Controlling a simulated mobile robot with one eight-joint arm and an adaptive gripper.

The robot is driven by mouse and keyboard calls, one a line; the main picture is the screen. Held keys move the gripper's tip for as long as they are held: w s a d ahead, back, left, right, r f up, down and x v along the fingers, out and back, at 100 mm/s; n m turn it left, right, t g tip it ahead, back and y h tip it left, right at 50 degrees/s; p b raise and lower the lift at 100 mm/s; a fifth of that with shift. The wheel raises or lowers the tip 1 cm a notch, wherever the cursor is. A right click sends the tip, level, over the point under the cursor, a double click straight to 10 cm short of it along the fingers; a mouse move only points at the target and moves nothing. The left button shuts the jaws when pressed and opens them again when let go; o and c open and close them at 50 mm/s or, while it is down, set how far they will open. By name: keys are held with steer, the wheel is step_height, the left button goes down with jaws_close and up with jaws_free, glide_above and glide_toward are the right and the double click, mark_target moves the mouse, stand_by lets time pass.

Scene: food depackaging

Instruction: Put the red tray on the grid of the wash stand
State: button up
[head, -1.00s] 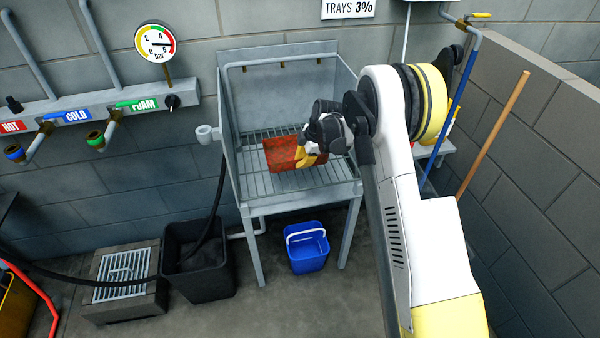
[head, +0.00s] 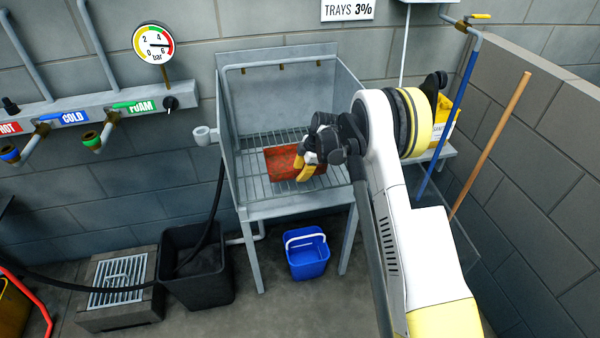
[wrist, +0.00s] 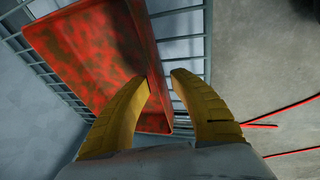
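The red tray (head: 282,163) is a shallow, blotchy red tray on the grid (head: 252,184) of the grey metal wash stand (head: 229,118). It appears to lie flat, though the exact contact is hard to see. My gripper (head: 302,168) is at the tray's right side. In the wrist view the tray (wrist: 85,60) fills the upper left, with grid bars (wrist: 183,50) beyond it. My yellow fingers (wrist: 161,78) stand apart on either side of the tray's side wall. The left finger is over the inside, and a gap shows beside the right one.
The stand has tall side and back walls around the grid. A blue bucket (head: 307,256) is under it, and a dark bin (head: 196,270) stands at its left. A wooden pole (head: 490,145) leans at the right wall. Bare grid surrounds the tray.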

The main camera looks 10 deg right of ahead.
steer(key=shift+r, duration=0.1)
steer(key=s+d+r+m+p, duration=0.15)
steer(key=s+r, duration=0.25)
steer(key=r, duration=0.6)
steer(key=s+r+m+p, duration=0.2)
steer(key=s+r+p, duration=0.15)
steer(key=r, duration=0.75)
steer(key=s+a+r+m+t+h+b, duration=0.15)
steer(key=s+r+m, duration=0.35)
steer(key=s+r, duration=0.5)
steer(key=s+m+t+h, duration=0.1)
steer(key=s+m, duration=0.8)
steer(key=s, duration=1.4)
steer(key=shift+s+r+t, duration=0.25)
steer(key=shift+s+t, duration=0.1)
steer(key=shift+t, duration=0.4)
